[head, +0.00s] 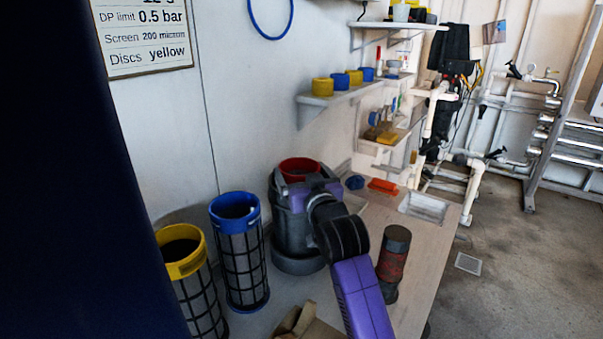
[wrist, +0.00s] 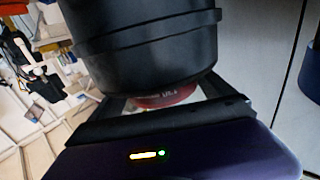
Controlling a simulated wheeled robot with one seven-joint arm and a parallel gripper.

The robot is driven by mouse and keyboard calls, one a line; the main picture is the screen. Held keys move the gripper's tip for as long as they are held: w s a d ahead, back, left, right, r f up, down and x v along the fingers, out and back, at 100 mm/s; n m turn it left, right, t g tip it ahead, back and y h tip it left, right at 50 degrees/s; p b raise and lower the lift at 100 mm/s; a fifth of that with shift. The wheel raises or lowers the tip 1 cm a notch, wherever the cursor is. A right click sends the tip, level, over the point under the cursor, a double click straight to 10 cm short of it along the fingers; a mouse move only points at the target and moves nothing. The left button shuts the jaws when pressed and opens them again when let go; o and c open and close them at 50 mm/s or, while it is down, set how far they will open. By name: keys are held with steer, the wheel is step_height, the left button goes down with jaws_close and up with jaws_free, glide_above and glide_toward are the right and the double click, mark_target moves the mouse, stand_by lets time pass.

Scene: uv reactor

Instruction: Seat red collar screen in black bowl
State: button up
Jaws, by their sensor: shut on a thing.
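The red collar (head: 299,168) of the screen shows at the top of the black bowl (head: 288,238), which stands on the bench. The screen's mesh body is hidden, and I cannot tell how deep it sits. My gripper (head: 308,180) is at the bowl's top, shut on the red collar screen. In the wrist view, the red collar (wrist: 168,97) with white lettering shows between the fingers of my gripper (wrist: 168,92), close to the bowl's dark banded wall (wrist: 140,45). The fingertips are partly hidden.
A blue-collar screen (head: 240,250) and a yellow-collar screen (head: 185,275) stand left of the bowl. A dark cylinder with a red band (head: 393,258) stands to the right. An orange block (head: 383,186) and white tray (head: 424,207) lie behind. Shelves (head: 340,98) hang above.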

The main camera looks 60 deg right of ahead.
steer(key=shift+f, duration=0.1)
steer(key=o, duration=1.8)
steer(key=shift+c, duration=0.2)
steer(key=v, duration=0.8)
steer(key=shift+b, duration=0.3)
